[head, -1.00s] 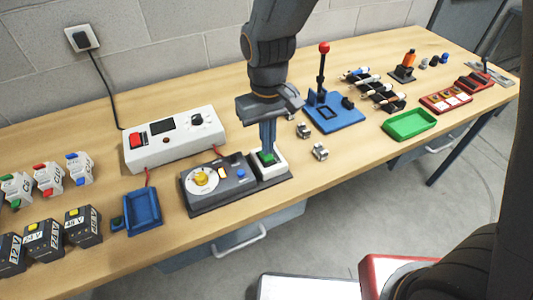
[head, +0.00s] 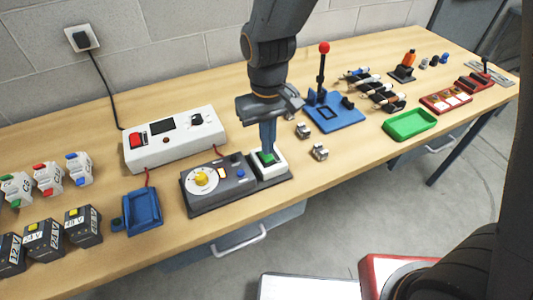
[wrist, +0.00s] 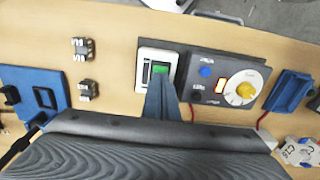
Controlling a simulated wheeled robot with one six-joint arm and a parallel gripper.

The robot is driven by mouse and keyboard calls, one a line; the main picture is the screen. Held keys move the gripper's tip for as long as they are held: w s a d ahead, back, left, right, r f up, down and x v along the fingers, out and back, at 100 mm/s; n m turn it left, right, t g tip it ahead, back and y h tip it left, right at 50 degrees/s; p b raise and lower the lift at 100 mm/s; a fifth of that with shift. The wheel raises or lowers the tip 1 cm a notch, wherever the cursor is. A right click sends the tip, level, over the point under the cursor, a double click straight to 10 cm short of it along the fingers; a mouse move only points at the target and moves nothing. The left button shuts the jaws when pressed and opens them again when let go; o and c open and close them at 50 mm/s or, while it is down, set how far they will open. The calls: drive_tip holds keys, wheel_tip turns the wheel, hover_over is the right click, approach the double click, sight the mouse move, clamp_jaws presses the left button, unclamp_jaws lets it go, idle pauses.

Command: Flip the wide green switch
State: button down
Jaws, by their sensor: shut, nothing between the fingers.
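The wide green switch (head: 266,158) is a green rocker in a white frame (head: 281,163) at the right end of a dark grey panel (head: 222,199). In the wrist view the green rocker (wrist: 160,68) shows just beyond my fingertips. My gripper (head: 268,150) is shut and empty, pointing down over the switch. Its tips are at or very close to the rocker; I cannot tell whether they touch. In the wrist view the closed fingers (wrist: 161,86) reach the near edge of the rocker and hide part of the white frame. A small light on the panel (wrist: 221,85) glows amber.
The panel also bears a yellow knob (head: 201,179) on a white dial and a blue button (head: 237,158). A white instrument box (head: 170,143) stands behind. Small metal blocks (head: 320,152) and a blue base with a red-tipped lever (head: 336,113) lie to the right.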

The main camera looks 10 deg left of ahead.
sight(268, 157)
drive_tip(key=shift+f+b, duration=0.5)
drive_tip(key=shift+f, duration=0.55)
idle(0.5)
wheel_tip(268, 157, up, 7)
drive_tip(key=p, duration=0.6)
idle(0.4)
